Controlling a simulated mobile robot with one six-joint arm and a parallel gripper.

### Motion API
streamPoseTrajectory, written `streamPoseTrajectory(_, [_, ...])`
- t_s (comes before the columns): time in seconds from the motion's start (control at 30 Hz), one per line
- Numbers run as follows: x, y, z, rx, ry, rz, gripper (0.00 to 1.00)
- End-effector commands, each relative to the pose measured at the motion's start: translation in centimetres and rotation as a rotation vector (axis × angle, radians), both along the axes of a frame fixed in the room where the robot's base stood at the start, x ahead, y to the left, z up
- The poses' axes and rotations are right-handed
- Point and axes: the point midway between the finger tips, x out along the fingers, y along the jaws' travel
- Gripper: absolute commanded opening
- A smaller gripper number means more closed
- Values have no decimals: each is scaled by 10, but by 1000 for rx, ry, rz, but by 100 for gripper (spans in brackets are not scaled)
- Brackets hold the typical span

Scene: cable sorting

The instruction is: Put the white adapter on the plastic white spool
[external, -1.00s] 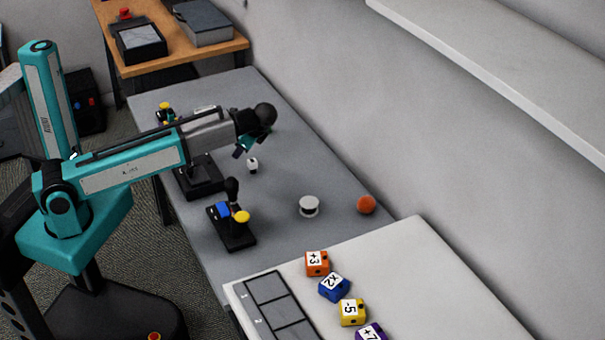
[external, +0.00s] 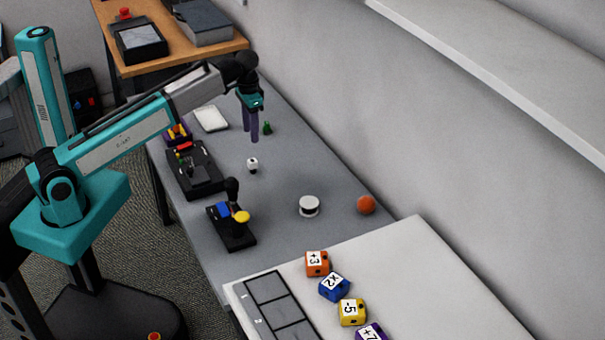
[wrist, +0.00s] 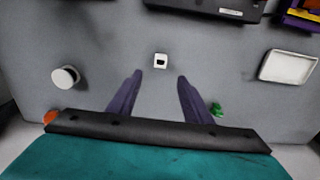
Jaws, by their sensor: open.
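The white adapter (external: 252,165) is a small white block with a dark face, standing on the grey table. In the wrist view the adapter (wrist: 160,61) lies ahead of the fingertips, roughly centred between them. The plastic white spool (external: 309,206) sits upright on the table, nearer the front; it also shows at the left of the wrist view (wrist: 66,77). My gripper (external: 253,138) points down above the table behind the adapter. Its purple fingers (wrist: 159,74) are apart with nothing between them.
An orange ball (external: 366,204) lies right of the spool. A green piece (external: 267,128) is close beside my gripper. Black joystick devices (external: 232,227) stand along the left edge, with a white tray (external: 211,118) behind. Numbered blocks (external: 334,287) lie on the white table. Table around the adapter is clear.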

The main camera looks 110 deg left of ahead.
Motion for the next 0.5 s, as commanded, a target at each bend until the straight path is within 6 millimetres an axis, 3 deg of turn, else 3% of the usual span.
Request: streamPoseTrajectory(0.5, [0,1,-3,-5,-2,22,45])
